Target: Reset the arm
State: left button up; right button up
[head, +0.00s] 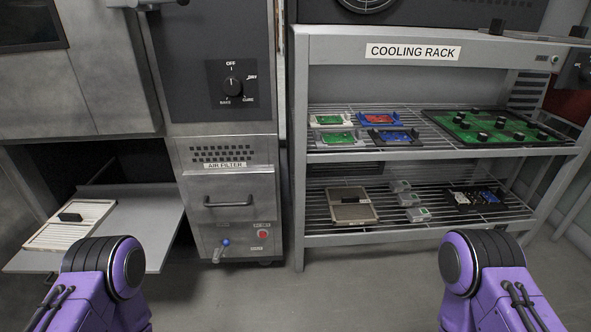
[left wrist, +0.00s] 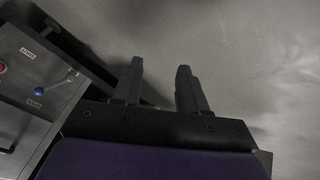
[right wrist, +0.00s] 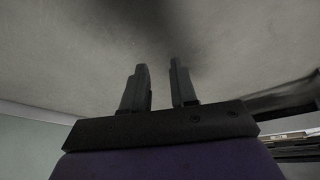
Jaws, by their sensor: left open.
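My left gripper (left wrist: 160,68) shows in the left wrist view with its two dark fingers apart and nothing between them. Plain grey floor lies beyond it. My right gripper (right wrist: 158,66) shows in the right wrist view, also with its fingers apart and empty, against a plain grey surface. In the head view only the purple and black joints of my two arms show, one at the lower left and one at the lower right. Neither gripper's fingers are visible there.
A cooling rack (head: 330,157) stands at right with electronic boards on two shelves. An air filter cabinet (head: 230,184) stands in the middle. A pull-out shelf (head: 150,225) at left bears a cream filter panel (head: 85,218). Floor before the rack is clear.

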pick_arm(q)
jog(key=s+a+f+m+g+y+b, duration=0.15)
jog(key=s+m+g+b, duration=0.25)
jog(key=s, duration=0.5)
notch_tip(320, 180, up, 37)
jog(key=w+n+p, duration=0.1)
jog(key=p, duration=3.7)
jog(key=shift+w+a+r+t, duration=0.15)
jog(key=shift+w+a+t, duration=0.05)
jog(key=shift+a+t, duration=0.2)
pick_arm(e)
notch_tip(320, 180, up, 34)
jog(key=shift+w+d, duration=0.15)
jog(key=shift+w, duration=0.05)
